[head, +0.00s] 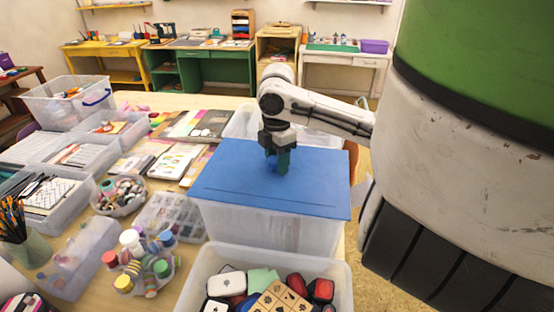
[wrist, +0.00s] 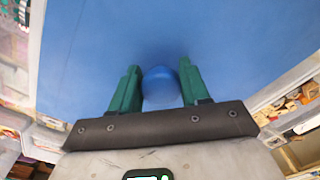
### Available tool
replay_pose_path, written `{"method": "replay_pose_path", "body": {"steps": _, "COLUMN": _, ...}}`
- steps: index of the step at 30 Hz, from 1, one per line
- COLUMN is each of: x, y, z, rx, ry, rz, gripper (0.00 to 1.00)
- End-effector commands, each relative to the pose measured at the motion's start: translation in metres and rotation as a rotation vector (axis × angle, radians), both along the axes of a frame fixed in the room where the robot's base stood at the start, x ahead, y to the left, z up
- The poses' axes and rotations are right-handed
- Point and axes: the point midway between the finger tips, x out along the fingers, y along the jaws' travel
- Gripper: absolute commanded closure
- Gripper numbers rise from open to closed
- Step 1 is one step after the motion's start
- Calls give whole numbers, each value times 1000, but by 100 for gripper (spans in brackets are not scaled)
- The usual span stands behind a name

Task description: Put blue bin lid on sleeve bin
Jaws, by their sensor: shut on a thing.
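The blue bin lid (head: 225,185) lies flat over the top of a translucent bin (head: 270,232), which I take to be the sleeve bin. The lid fills most of the wrist view (wrist: 100,45). My gripper (head: 279,162) points down at the middle of the lid. Its two green fingers (wrist: 160,88) are shut on the lid's round blue knob (wrist: 161,86). Whether the lid's edges touch the bin rim all round I cannot tell; the far rim and the bin's contents are hidden.
An open bin of stamps and inkpads (head: 262,285) stands directly in front. Paint jars (head: 140,262), a compartment box (head: 172,215) and several clear trays crowd the left. Another clear bin (head: 240,122) stands behind the lid. The floor shows right of the table.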

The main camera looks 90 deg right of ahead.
Motion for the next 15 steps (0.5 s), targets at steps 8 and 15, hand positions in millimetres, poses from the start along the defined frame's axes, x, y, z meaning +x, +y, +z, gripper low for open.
{"method": "replay_pose_path", "body": {"steps": 8, "x": 0, "y": 0, "z": -1, "rx": -1, "ry": -1, "rz": 0, "gripper": 94}}
{"method": "replay_pose_path", "body": {"steps": 15, "x": 0, "y": 0, "z": -1, "rx": -1, "ry": -1, "rz": 0, "gripper": 50}}
